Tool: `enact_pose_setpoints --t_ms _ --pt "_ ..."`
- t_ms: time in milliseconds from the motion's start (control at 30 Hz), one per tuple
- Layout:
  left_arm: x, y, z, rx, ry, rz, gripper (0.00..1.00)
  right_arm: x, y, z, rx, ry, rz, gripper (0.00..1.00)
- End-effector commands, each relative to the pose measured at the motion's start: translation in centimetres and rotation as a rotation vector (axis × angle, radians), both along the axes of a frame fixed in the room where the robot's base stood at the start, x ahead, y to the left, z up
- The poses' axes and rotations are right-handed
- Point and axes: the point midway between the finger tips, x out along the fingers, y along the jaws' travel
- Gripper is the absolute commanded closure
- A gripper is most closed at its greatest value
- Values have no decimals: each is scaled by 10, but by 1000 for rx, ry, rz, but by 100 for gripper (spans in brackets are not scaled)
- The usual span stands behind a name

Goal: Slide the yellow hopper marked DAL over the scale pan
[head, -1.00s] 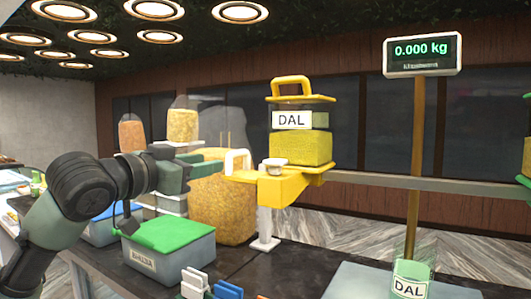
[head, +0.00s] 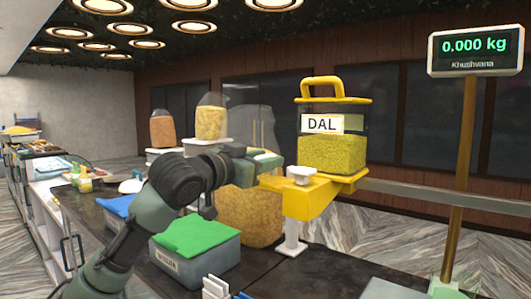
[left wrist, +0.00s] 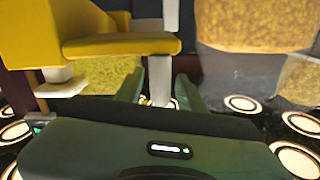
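The yellow hopper (head: 333,153), labelled DAL and partly full of yellow grain, sits on a yellow carriage (head: 308,202) on a grey rail (head: 440,196). The scale display (head: 473,46) reads 0.000 kg. The scale pan (head: 378,289) is partly cut off at the bottom edge. My right gripper is out of view.
A green-lidded box (head: 200,238) stands on the dark counter below my left arm. A large bag (head: 248,215) of yellow snacks stands behind the gripper. The scale's brass pole (head: 460,180) rises right of the hopper.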

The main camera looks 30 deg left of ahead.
Motion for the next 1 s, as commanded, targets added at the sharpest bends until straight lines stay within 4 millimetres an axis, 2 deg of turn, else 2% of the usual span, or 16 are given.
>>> enact_pose_setpoints --t_ms 267,300,400,433,1000 --pt "3 0 0 1 -2 1 61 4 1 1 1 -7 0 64" --pt "3 0 0 1 -2 1 67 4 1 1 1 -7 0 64" --pt "3 0 0 1 -1 1 95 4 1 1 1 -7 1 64" --pt "3 0 0 1 -1 1 100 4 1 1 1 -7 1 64" --pt "2 0 1 1 -2 1 100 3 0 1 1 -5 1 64"
